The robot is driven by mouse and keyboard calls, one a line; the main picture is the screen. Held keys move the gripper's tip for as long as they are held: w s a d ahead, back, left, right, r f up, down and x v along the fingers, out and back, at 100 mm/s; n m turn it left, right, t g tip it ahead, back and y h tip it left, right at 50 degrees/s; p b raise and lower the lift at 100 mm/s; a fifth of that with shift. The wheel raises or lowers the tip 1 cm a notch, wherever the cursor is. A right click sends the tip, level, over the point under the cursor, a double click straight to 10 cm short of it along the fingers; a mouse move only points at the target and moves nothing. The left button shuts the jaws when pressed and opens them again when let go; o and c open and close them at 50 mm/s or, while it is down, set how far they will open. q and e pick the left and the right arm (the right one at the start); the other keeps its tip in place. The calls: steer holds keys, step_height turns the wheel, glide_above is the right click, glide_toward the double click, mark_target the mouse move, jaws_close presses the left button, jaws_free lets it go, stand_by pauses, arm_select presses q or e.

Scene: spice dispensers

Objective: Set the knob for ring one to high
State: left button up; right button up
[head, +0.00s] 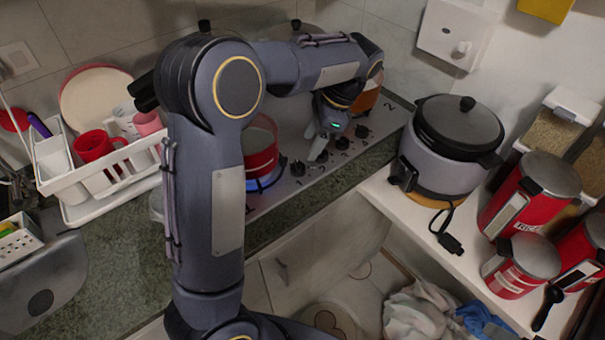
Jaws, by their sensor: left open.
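The grey stove top (290,130) lies behind my arm, with a row of black knobs along its front edge. One knob (298,168) is left of my left gripper (318,151), and two others, a nearer one (342,143) and a farther one (361,131), are to its right. My left gripper is open and points down at the knob row, its fingertips close to a knob they partly hide. I cannot tell whether they touch it. Knob markings are too small to read. My right gripper is not in view.
An orange-brown pot (367,97) is behind the gripper. A white dish rack (95,185) is at left. A rice cooker (447,150) and red canisters (528,195) stand on the right counter.

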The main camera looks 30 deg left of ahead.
mark_target(298, 164)
arm_select(q)
steer(key=shift+n, duration=0.5)
steer(key=x, duration=0.7)
steer(key=shift+w+a+f, duration=0.1)
steer(key=shift+a+f, duration=0.1)
steer(key=shift+a, duration=0.1)
steer(key=shift+c, duration=0.3)
